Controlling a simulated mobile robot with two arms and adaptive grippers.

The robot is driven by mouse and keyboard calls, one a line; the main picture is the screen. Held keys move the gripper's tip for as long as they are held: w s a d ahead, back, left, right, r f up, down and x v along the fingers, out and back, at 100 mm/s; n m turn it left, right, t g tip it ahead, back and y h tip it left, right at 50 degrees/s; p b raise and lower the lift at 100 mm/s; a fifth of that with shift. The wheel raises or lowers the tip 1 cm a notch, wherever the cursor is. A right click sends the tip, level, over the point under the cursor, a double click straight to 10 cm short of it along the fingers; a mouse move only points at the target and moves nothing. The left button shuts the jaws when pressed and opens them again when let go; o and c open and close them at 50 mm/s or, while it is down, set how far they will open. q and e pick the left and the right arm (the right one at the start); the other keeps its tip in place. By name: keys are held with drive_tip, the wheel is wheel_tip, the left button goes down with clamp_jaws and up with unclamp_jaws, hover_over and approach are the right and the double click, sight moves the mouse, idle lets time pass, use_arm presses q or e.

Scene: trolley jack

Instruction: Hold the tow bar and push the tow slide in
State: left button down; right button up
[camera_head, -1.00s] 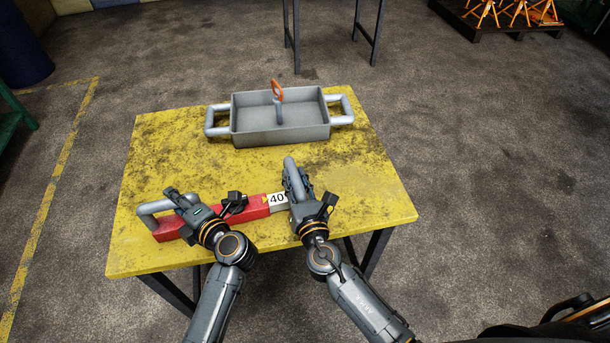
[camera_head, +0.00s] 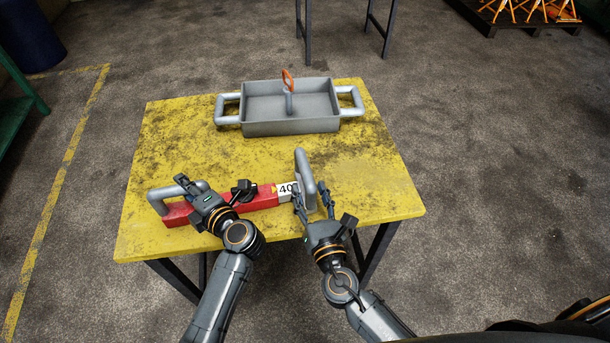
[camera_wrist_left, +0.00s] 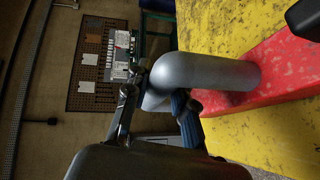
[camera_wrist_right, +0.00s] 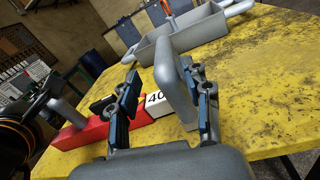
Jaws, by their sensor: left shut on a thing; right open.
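The red tow bar (camera_head: 262,197) lies on the yellow table, with a grey handle (camera_head: 160,197) at its left end. The tow slide, with a white "40" label (camera_head: 286,190) and a grey upright handle (camera_head: 305,178), is at its right end; little of the slide shows outside the bar. My left gripper (camera_head: 190,190) is shut on the bar's grey handle, which also shows in the left wrist view (camera_wrist_left: 205,80). My right gripper (camera_head: 314,205) is open at the near side of the slide's handle; in the right wrist view its fingers stand either side of the handle (camera_wrist_right: 175,85).
A grey tray (camera_head: 290,126) with two side handles stands at the back of the yellow table (camera_head: 380,165). An orange-topped hook (camera_head: 288,80) stands in it. The table's right side is clear.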

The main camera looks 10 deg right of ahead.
use_arm(q)
drive_tip(key=shift+a, duration=0.15)
use_arm(e)
drive_tip(key=s, duration=0.5)
drive_tip(key=shift+d, duration=0.15)
use_arm(q)
drive_tip(key=c, duration=1)
unclamp_jaws()
drive_tip(key=shift+c, duration=0.2)
